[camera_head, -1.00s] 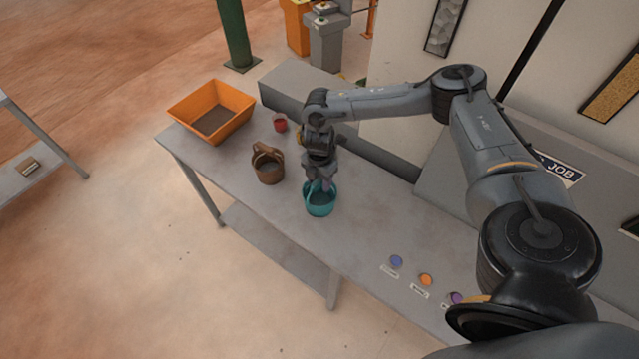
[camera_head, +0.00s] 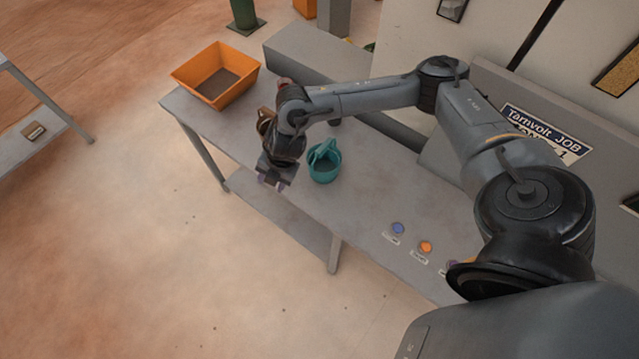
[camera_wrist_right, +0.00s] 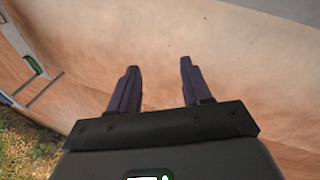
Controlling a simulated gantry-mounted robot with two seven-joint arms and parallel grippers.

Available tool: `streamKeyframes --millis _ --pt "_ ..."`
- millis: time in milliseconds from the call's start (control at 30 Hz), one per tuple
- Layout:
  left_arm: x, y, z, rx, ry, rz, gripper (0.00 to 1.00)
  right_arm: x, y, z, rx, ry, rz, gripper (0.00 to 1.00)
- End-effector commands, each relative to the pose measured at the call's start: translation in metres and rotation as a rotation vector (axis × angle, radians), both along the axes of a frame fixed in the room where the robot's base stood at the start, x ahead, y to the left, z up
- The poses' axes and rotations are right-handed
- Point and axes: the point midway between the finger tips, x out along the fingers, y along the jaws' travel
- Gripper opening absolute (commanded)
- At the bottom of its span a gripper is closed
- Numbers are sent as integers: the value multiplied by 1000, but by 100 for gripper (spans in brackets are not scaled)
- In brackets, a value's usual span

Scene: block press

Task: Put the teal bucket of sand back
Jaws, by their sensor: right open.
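The teal bucket (camera_head: 325,168) stands upright on the grey table, with its handle up and dark contents inside. My right gripper (camera_head: 271,183) is to the left of the bucket, apart from it, near the table's front edge. In the right wrist view my right gripper (camera_wrist_right: 158,85) is open, with nothing between its two dark fingers and only pale floor beyond them. The brown bucket (camera_head: 264,122) stands farther left on the table, mostly hidden behind my right wrist. My left gripper is not in view.
An orange bin (camera_head: 217,78) with sand-like contents sits at the table's far left end. Coloured discs, blue (camera_head: 398,228) and orange (camera_head: 426,247), lie with labels near the right. The grey table (camera_head: 300,206) is bare in front of the teal bucket.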

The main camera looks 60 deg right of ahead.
Motion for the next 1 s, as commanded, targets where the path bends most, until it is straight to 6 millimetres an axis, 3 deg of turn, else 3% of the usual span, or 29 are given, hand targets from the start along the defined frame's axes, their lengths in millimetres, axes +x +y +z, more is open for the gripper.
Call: streamKeyframes --millis 33,100,200,300,367,467,567,800,1000 --pt "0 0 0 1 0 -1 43 -5 51 -10 64 -46 35 49" --pt "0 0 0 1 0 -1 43 -8 107 -11 149 -124 37 49" --pt "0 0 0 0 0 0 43 -17 172 0 275 -214 -24 49" --pt "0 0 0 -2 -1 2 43 -27 211 17 387 -272 -160 49" --pt "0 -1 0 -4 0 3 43 -33 222 28 444 -288 -272 49" --pt "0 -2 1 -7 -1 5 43 -45 219 40 506 -278 -499 49" --pt "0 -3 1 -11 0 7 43 -63 194 40 525 -230 -752 49" --pt "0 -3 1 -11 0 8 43 -132 118 15 449 -36 -1269 49" --pt "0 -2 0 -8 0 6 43 -179 85 2 378 77 -1483 49"
